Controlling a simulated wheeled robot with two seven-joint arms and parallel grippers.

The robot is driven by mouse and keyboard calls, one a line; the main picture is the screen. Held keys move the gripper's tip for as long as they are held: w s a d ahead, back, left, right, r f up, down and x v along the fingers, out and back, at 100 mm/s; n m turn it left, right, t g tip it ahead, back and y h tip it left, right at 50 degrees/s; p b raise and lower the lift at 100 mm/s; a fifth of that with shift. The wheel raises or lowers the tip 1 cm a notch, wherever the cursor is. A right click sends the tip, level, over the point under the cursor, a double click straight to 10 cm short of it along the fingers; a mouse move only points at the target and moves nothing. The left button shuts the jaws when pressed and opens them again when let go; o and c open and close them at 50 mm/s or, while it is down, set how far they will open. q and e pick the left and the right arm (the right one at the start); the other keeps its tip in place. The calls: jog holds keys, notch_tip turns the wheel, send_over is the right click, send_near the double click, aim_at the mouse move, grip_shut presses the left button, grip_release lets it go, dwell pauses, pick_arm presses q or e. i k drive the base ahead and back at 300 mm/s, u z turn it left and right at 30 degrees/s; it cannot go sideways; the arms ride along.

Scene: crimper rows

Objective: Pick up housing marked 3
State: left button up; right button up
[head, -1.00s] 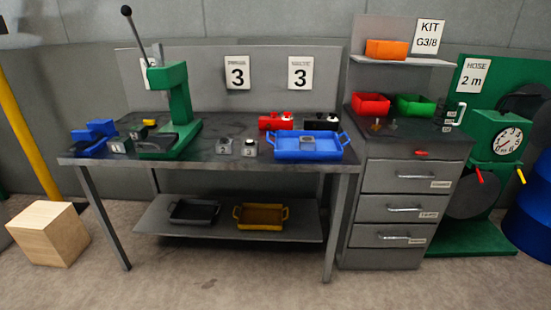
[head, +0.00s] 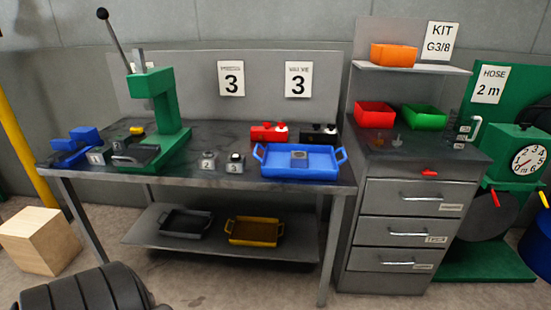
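The housing marked 3 (head: 235,166) is a small grey block with a dark, light-topped part on it. It sits on the dark bench top (head: 190,172) near the front edge, just left of the blue tray (head: 301,173). The grey housing marked 2 (head: 207,161) stands close to its left, apart from it. A grey block marked 1 (head: 96,156) is farther left, by the blue fixture (head: 72,153). Neither of my grippers shows in the head view.
A green lever press (head: 168,115) stands on the bench left of the housings. The blue tray holds a grey block (head: 299,155). Red (head: 266,134) and black (head: 318,135) blocks are behind it. A drawer cabinet (head: 409,230) adjoins the bench's right end.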

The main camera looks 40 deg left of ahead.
aim_at(239, 166)
jog(key=z, duration=0.05)
jog(key=i, duration=0.95)
jog(key=u, duration=0.75)
jog(key=i, duration=0.55)
jog(key=u, duration=0.55)
